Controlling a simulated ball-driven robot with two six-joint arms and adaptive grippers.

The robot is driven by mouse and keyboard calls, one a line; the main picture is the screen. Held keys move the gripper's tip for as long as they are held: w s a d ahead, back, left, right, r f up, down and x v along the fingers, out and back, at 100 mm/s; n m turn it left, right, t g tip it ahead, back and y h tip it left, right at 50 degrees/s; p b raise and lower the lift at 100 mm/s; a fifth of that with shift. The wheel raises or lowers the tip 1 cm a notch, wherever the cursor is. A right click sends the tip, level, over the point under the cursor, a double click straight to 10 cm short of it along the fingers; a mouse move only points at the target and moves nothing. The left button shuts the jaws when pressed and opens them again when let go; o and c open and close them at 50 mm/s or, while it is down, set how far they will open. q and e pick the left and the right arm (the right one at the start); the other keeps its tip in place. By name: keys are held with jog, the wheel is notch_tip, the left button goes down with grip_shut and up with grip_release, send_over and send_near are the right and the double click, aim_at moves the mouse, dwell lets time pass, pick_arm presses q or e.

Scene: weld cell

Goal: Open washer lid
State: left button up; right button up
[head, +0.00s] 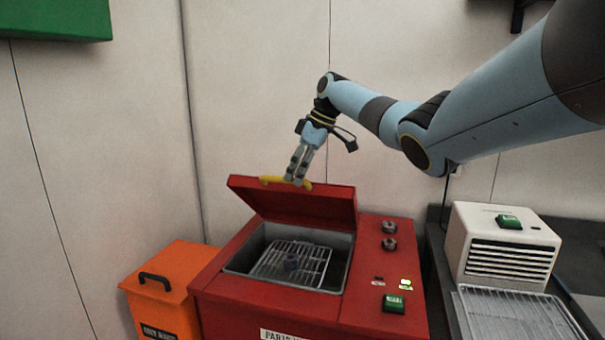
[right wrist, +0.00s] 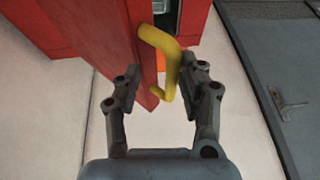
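The red washer (head: 260,306) stands in the lower middle of the head view. The handle also shows in the right wrist view (right wrist: 164,52). My right gripper (head: 295,180) is at the handle; in the right wrist view its fingers (right wrist: 165,80) are apart, with the handle's end between or just beyond their tips. My left gripper is not in view.
An orange bin (head: 165,285) with a black handle stands left of the washer. A white vented unit (head: 500,250) and a wire tray (head: 515,315) are on the dark counter at right. A pale wall is close behind the washer. Knobs and a green switch (head: 393,303) are on the washer's right side.

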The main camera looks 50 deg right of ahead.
jog(key=shift+d+r+p, duration=0.45)
jog(key=shift+d+r, duration=0.2)
jog(key=shift+r, duration=0.2)
jog(key=s+d+r+p, duration=0.2)
jog(key=d+r, duration=0.4)
jog(key=r, duration=0.1)
jog(key=shift+d+r, duration=0.2)
jog(key=shift+r, duration=0.2)
jog(key=shift+p, duration=0.3)
dwell(0.6)
